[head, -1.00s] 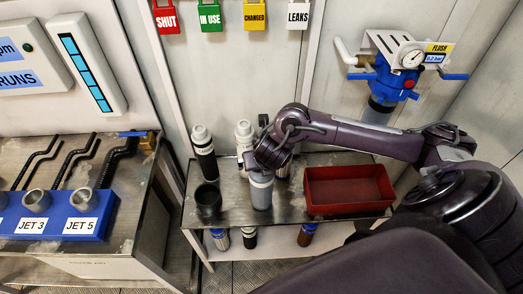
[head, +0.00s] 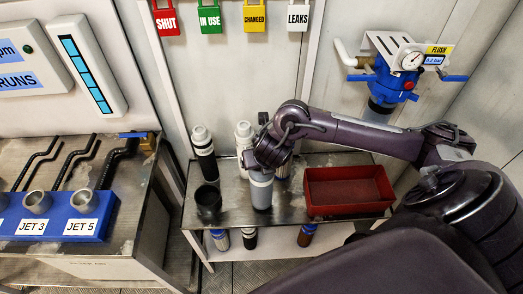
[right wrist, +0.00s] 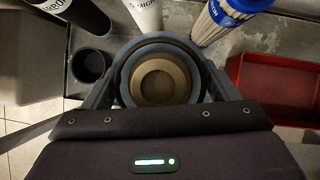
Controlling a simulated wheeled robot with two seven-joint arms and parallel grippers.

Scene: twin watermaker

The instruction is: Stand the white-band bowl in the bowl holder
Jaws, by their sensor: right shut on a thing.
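My right gripper (head: 261,168) points down over the steel bench and is shut on a grey bowl (head: 261,193), a tall cup. In the right wrist view the gripper (right wrist: 160,95) has a finger on each side of the bowl's round rim (right wrist: 160,45), and its brownish inside shows from above. The bowl is upright; I cannot tell whether its base touches the bench. No white band is clear on it. A dark round open cup (head: 208,197), probably the bowl holder, stands just left of it, also in the right wrist view (right wrist: 90,66). My left gripper is not in view.
Behind stand a black-and-white cartridge (head: 203,153), a white cartridge (head: 243,137) and a blue-capped pleated one (right wrist: 222,22). A red tray (head: 349,190) lies right of the bowl. The blue jet block (head: 60,215) is on the left bench. Bare bench shows before the bowl.

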